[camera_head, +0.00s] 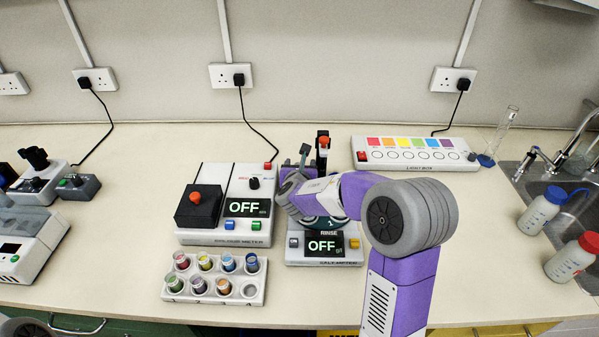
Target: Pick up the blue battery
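No object is clearly recognisable as a blue battery. The nearest match is a small blue-marked cylinder (228,263) upright in the back row of a white rack. A second bluish cylinder (252,264) stands to its right. My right arm reaches in from the lower right over the device marked RINSE. Its gripper (301,160) is at that device's back left, behind and right of the rack and apart from it. My arm partly covers the gripper, and its finger opening is unclear. My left gripper is not in view.
The white rack (172,296) holds several coloured cylinders near the front edge. Behind it is a device with an OFF screen (247,208); the RINSE device (325,245) stands right of it. A light box (415,153), a sink and bottles are to the right.

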